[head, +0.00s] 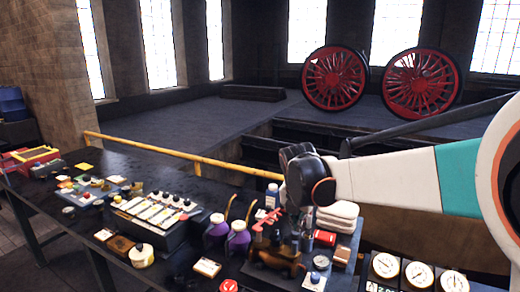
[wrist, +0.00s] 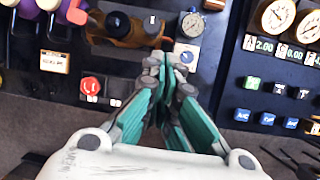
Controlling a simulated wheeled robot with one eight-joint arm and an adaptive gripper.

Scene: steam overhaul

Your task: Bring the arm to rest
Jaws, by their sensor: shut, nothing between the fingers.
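My arm reaches in from the right in the head view, in white and teal, with its dark wrist joint above the bench. My gripper (wrist: 168,66) points down over the dark bench (wrist: 130,70) in the wrist view. Its teal fingers meet at the tips, shut and with nothing between them. In the head view the fingers are hard to make out against the bench items. Just beyond the tips is a small round gauge (wrist: 189,24) on a plate, with a brown fitting (wrist: 125,30) to the left.
A gauge panel (head: 415,272) stands right of the gripper. Purple-bodied bottles (head: 237,239), white folded cloths (head: 338,215) and a row of switches (head: 155,211) crowd the bench (head: 60,215). A yellow rail (head: 150,147) runs behind. Red wheels (head: 335,78) stand far back.

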